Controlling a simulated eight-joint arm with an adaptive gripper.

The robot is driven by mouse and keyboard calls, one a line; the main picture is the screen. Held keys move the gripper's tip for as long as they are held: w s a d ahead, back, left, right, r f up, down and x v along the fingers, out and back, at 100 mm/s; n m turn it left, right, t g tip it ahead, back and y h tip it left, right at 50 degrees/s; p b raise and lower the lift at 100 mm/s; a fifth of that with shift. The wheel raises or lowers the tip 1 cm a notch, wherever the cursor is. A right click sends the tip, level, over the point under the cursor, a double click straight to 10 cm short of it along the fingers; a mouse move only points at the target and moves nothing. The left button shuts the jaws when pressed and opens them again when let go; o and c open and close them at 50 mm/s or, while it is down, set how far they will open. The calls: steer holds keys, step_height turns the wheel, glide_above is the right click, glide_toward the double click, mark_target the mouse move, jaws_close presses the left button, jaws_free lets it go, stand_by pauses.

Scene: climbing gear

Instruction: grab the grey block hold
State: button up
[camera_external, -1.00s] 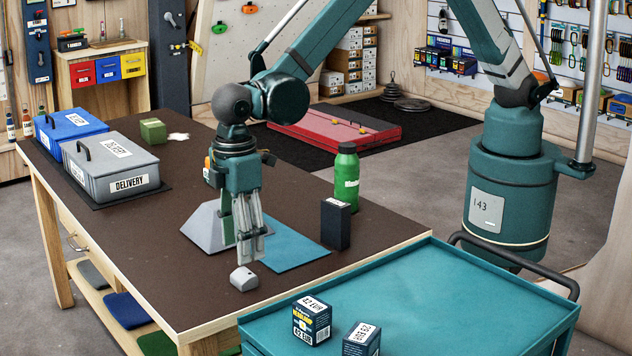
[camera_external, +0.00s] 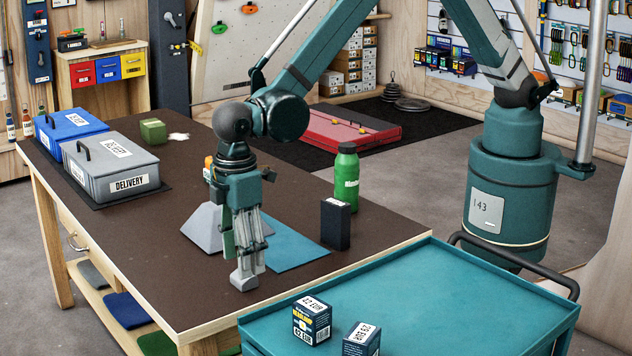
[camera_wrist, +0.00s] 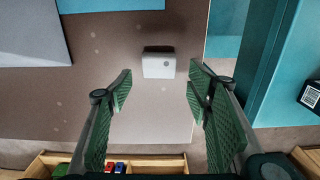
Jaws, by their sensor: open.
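The small grey block hold (camera_external: 242,282) lies on the brown table near its front edge. In the wrist view the grey block hold (camera_wrist: 158,62) is a light box with a small round mark, just beyond and between the fingertips. My gripper (camera_external: 246,272) points down, right at the hold in the external view, and its fingers partly cover it. In the wrist view my gripper (camera_wrist: 160,80) has its green-padded fingers spread wide, with nothing between them.
A larger grey sloped block (camera_external: 203,229) and a blue mat (camera_external: 293,245) lie behind my gripper. A black box (camera_external: 336,224) and green bottle (camera_external: 346,180) stand to the right. A teal cart (camera_external: 440,300) with two small boxes adjoins the table's front right.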

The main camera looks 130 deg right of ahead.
steer(key=shift+f, duration=2.15)
steer(key=c, duration=1)
